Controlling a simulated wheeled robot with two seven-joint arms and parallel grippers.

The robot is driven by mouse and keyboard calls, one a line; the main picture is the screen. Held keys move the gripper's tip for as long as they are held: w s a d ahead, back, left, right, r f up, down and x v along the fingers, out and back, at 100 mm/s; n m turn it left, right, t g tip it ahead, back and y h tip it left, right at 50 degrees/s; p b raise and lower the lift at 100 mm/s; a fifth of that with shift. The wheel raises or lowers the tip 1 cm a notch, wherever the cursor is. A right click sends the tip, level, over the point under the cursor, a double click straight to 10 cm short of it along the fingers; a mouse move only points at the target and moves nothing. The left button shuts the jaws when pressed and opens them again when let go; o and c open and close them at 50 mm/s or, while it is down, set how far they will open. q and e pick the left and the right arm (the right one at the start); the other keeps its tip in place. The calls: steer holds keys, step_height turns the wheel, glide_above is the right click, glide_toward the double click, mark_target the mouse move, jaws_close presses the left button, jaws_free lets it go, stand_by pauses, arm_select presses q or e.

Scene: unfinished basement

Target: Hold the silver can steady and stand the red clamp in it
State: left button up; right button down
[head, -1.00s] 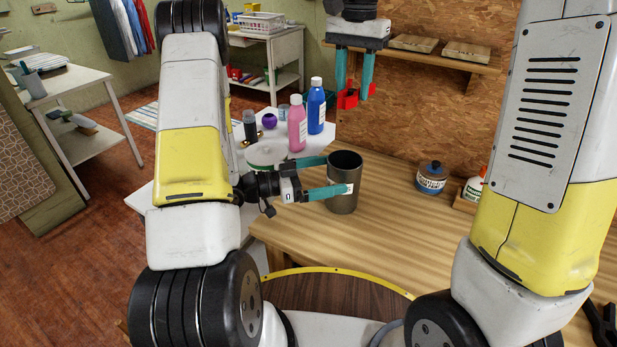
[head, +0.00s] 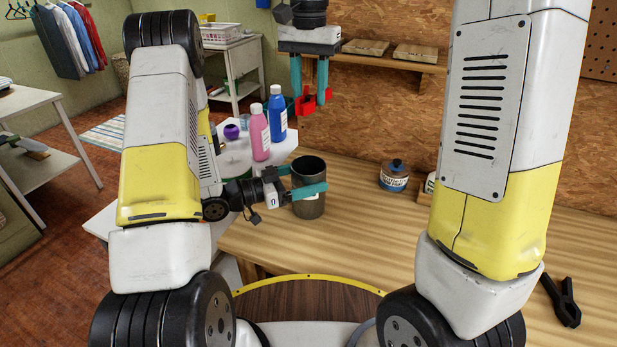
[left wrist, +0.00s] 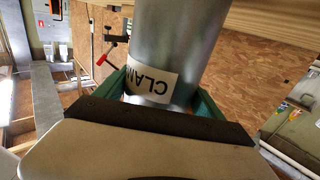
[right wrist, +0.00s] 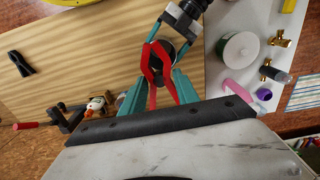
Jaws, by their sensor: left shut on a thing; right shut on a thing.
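The silver can (head: 309,207) stands upright on the wooden workbench. My left gripper (head: 309,181) is shut on it from the left side. In the left wrist view the can (left wrist: 178,40) fills the space between the fingers, with a partly hidden label beginning "CLA". My right gripper (head: 309,97) is shut on the red clamp (head: 305,103) and holds it in the air above the can, apart from it. In the right wrist view the clamp (right wrist: 150,72) hangs between the fingers, with the can's dark opening partly hidden behind it.
Pink (head: 259,134) and blue (head: 277,115) bottles stand on a white table left of the can. A black clamp (head: 563,300) lies near the right edge. A shelf (head: 375,58) hangs behind.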

step_height(320, 180, down, 13)
stand_by(1.6)
steer(key=c, duration=0.8)
jaws_free()
steer(key=shift+c, duration=0.2)
step_height(320, 180, up, 12)
